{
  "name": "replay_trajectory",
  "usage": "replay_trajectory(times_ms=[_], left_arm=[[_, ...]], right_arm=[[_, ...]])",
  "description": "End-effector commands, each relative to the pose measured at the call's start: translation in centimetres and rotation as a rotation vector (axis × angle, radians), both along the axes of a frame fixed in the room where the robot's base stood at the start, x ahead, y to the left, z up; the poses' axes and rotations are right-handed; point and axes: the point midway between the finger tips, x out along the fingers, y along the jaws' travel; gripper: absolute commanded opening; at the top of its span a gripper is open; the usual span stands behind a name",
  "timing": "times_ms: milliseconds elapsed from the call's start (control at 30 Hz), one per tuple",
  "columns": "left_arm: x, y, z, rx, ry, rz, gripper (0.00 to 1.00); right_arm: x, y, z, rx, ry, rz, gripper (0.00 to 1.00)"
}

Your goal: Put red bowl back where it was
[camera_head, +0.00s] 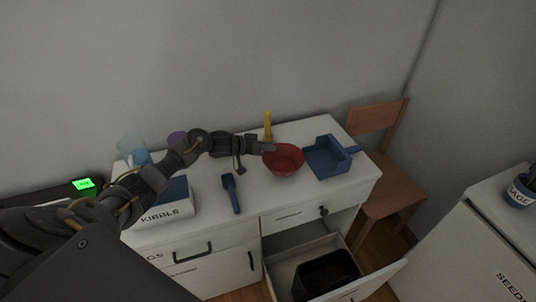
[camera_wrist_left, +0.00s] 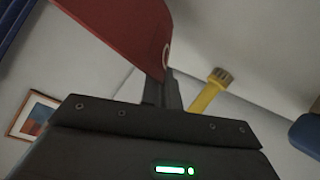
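The red bowl (camera_head: 284,161) is at the middle of the white dresser top in the head view, its open side facing up. My left gripper (camera_head: 265,149) reaches in from the left and meets the bowl's left rim. In the left wrist view the bowl's wall (camera_wrist_left: 125,28) fills the upper left, and the dark fingers (camera_wrist_left: 165,88) close on its edge. I cannot tell whether the bowl touches the dresser top (camera_head: 262,195) or is just above it. My right gripper is not in view.
A blue dustpan-like tray (camera_head: 327,157) is right of the bowl; a yellow-handled item (camera_head: 268,124) stands behind it. A blue scoop (camera_head: 231,193) and a KIBBLE box (camera_head: 168,208) are left. An open drawer (camera_head: 283,272) holds a dark bin (camera_head: 325,274). A wooden chair (camera_head: 387,185) stands right.

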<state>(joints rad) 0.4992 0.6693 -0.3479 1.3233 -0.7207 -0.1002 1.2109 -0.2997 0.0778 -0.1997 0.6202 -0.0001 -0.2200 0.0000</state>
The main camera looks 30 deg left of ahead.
Motion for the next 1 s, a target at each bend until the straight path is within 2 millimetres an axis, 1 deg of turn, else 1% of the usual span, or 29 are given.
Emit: replay_trajectory(times_ms=[67, 133, 200, 333, 733, 767, 800, 900, 1000], left_arm=[[0.1, 0.0, -0.1, 0.0, -0.001, 0.0, 0.0], [0.4, 0.2, -0.6, -0.001, 0.001, 0.001, 0.0], [0.3, 0.1, -1.7, -0.001, 0.003, 0.001, 0.0], [0.3, 0.1, -3.1, -0.001, 0.0, 0.0, 0.0], [0.3, 0.1, -3.8, 0.0, -0.001, 0.0, 0.0], [0.3, 0.2, -3.7, 0.0, 0.0, 0.0, 0.07], [0.3, 0.2, -3.7, 0.0, 0.0, 0.0, 0.13], [0.3, 0.2, -3.7, 0.0, 0.0, 0.0, 0.25], [0.3, 0.2, -3.7, 0.001, 0.0, 0.0, 0.25]], right_arm=[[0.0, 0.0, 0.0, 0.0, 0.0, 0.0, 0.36], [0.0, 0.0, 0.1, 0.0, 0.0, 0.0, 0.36], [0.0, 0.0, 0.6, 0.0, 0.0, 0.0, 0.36], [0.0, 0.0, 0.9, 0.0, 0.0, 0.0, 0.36], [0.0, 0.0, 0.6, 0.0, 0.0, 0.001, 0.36], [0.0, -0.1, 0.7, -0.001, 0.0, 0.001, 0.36], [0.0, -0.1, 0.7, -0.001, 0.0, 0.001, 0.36], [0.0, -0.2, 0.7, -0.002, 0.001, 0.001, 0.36], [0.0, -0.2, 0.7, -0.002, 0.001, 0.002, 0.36]])
